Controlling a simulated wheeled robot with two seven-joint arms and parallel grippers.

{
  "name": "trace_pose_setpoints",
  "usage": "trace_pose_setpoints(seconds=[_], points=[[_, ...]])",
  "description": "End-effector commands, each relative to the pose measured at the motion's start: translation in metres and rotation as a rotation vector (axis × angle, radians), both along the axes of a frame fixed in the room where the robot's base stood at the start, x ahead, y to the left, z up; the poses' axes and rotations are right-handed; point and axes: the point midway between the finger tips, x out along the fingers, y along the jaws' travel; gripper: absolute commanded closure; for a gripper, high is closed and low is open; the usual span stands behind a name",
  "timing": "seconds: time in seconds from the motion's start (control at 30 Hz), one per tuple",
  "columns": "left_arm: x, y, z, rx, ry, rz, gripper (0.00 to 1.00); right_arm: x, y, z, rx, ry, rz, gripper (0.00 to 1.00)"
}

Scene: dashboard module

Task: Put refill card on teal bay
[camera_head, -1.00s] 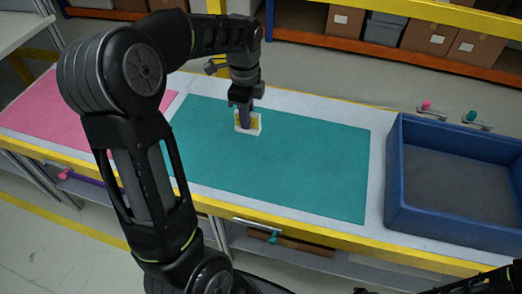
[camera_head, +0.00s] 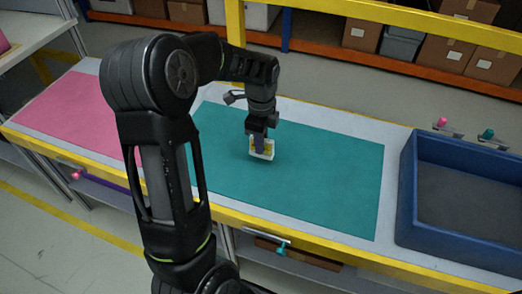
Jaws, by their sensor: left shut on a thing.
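The refill card (camera_head: 262,149) is a small white piece with a yellow middle, in the head view. My left gripper (camera_head: 260,143) is shut on it from above and hides part of it. The card stands roughly upright over the far middle of the teal bay (camera_head: 310,185), a flat teal mat on the bench. I cannot tell whether its lower edge touches the mat. My right gripper is not in view.
A pink mat (camera_head: 85,115) lies on the left of the bench. A deep blue tray (camera_head: 400,215) stands at the right end. Small pink (camera_head: 441,122) and teal (camera_head: 488,133) knobs sit behind it. The rest of the teal mat is clear.

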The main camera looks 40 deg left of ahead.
Motion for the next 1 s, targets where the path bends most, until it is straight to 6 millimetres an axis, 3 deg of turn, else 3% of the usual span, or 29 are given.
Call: trace_pose_setpoints(seconds=[0.27,0.67,0.7,0.93,1.0], points=[[-0.001,0.0,-0.034,-0.001,0.002,0.0,1.0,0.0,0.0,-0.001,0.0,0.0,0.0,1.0],[-0.001,0.0,-0.04,0.0,0.001,0.0,1.0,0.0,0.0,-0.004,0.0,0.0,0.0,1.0],[0.0,0.0,-0.039,0.0,0.001,0.0,0.84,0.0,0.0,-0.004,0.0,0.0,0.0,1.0],[0.0,0.0,-0.039,0.0,0.001,0.0,0.66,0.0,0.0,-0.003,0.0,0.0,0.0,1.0],[0.0,0.0,-0.039,0.0,0.001,0.0,0.64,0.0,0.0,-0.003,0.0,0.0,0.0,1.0]])
